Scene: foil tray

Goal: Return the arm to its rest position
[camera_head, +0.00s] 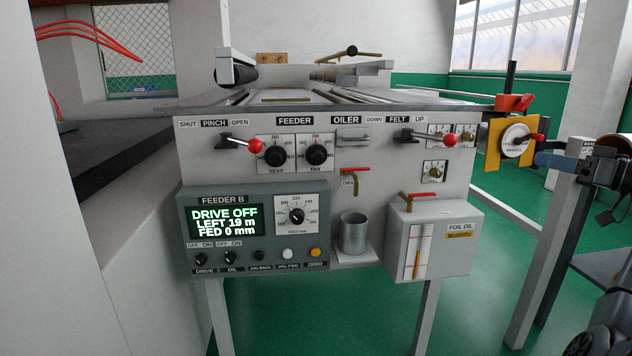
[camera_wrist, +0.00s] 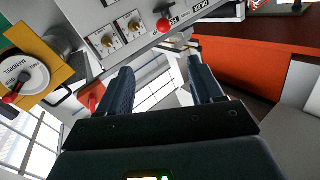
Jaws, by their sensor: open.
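My gripper (camera_wrist: 160,66) shows in the wrist view, with its two dark fingers apart and nothing between them. It is clear of the machine in that view. The feeder machine's front panel (camera_wrist: 150,38) shows tilted beyond the fingertips, with a red lever knob (camera_wrist: 164,25). In the head view, a dark part of what looks like my arm (camera_head: 606,325) enters at the lower right corner.
The feeder (camera_head: 330,175) carries red-knobbed levers, a metal cup (camera_head: 354,233), an oil box (camera_head: 433,243) and a control box (camera_head: 255,238) reading DRIVE OFF. A yellow mandrel bracket (camera_head: 497,143) juts out at the right. A grey post (camera_head: 545,245) stands beside it. Green floor (camera_head: 340,315) is open below.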

